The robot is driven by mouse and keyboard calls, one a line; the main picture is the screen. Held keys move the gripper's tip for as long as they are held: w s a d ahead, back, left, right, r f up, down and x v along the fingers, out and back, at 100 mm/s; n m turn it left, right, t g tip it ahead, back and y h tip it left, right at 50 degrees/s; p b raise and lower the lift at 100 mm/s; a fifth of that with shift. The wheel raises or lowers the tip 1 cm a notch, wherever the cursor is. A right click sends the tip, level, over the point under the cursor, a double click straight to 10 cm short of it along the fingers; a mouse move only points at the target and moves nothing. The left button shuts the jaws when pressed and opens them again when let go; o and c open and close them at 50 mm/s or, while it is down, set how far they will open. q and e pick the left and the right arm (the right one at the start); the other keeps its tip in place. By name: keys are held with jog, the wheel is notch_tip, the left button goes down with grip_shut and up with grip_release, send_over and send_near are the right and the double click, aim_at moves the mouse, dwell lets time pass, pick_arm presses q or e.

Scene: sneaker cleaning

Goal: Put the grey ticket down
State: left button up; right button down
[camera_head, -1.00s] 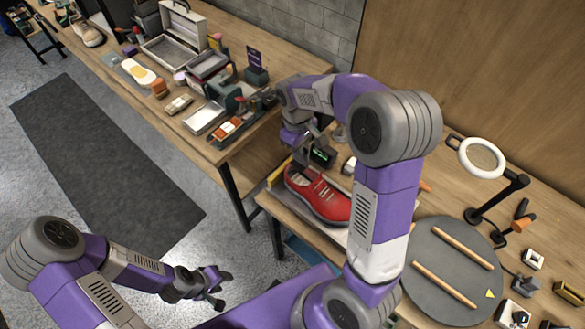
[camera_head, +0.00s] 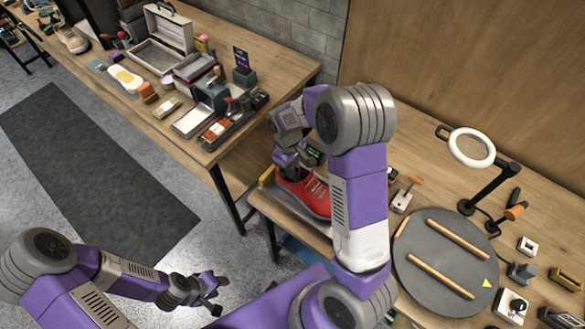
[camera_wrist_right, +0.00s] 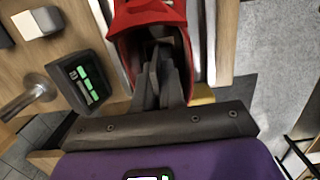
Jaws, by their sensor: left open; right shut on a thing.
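The red sneaker (camera_head: 312,194) sits on a tray on the nearer right bench, its heel end facing my right gripper (camera_head: 284,176). In the right wrist view the dark fingers of that gripper (camera_wrist_right: 163,72) reach over the heel into the opening of the red sneaker (camera_wrist_right: 150,17). They are shut on a thin grey thing, which I take to be the grey ticket; the fingers and shoe hide most of it, so its outline is unclear. My left gripper (camera_head: 220,293) is open and empty, low over the floor at the left.
A small device with a green display (camera_wrist_right: 82,82) stands beside the sneaker. The back bench holds an open case (camera_head: 160,55) and several tools. A dark mat (camera_head: 90,175) lies on the floor.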

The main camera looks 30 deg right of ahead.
jog(key=shift+f, duration=0.15)
jog(key=c, duration=1.5)
grip_release()
jog(key=shift+r, duration=0.25)
jog(key=r, duration=0.4)
jog(key=w+r+p, duration=0.1)
jog(key=r, duration=0.6)
jog(key=shift+w+a+r+p, duration=0.15)
jog(key=shift+a+r+p, duration=0.15)
jog(key=shift+r+p, duration=0.1)
